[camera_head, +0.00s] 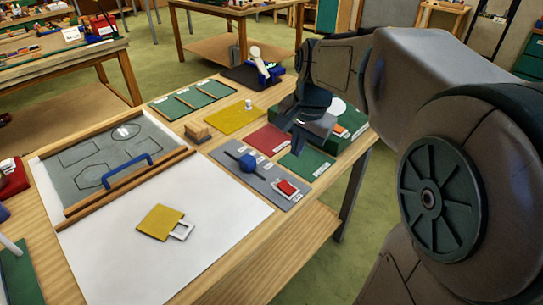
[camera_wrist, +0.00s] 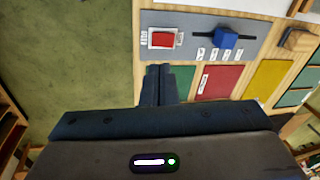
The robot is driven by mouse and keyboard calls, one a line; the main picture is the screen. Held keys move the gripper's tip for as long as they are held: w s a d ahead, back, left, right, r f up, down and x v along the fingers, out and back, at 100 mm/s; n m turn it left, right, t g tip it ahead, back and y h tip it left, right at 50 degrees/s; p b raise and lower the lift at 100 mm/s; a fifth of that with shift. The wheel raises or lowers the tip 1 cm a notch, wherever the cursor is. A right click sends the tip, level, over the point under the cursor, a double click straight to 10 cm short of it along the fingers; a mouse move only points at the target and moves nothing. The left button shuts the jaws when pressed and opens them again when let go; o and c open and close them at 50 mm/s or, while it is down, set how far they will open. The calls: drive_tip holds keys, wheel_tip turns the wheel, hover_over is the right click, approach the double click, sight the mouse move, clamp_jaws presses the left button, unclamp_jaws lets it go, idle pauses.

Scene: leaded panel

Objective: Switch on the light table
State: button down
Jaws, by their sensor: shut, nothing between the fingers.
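A red switch in a white frame (camera_head: 288,187) sits at the near right end of a grey control plate (camera_head: 262,181). The switch also shows in the wrist view (camera_wrist: 162,39), just beyond my fingertips. A blue slider knob (camera_head: 247,163) stands in a dark slot on the same plate, and in the wrist view (camera_wrist: 226,38) it is right of the switch. The light table's white surface (camera_head: 170,265) lies at the left; I cannot tell whether it glows. My gripper (camera_head: 299,122) is shut and empty, above the green mats behind the switch; its fingers also show in the wrist view (camera_wrist: 158,73).
Red (camera_head: 266,140), yellow (camera_head: 232,119) and green mats lie behind the plate. A green box (camera_head: 348,118) with items stands right of my gripper.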

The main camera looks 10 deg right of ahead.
sight(283, 185)
drive_tip(key=w, duration=0.1)
drive_tip(key=w+f+m, duration=0.1)
drive_tip(key=w+f+m+b, duration=0.1)
drive_tip(key=shift+w+d+f, duration=0.1)
drive_tip(key=shift+w+d, duration=0.15)
drive_tip(key=shift+f, duration=0.1)
drive_tip(key=x, duration=1.3)
drive_tip(key=shift+s+a+f, duration=0.15)
drive_tip(key=shift+a+f, duration=0.05)
drive_tip(key=shift+f, duration=0.25)
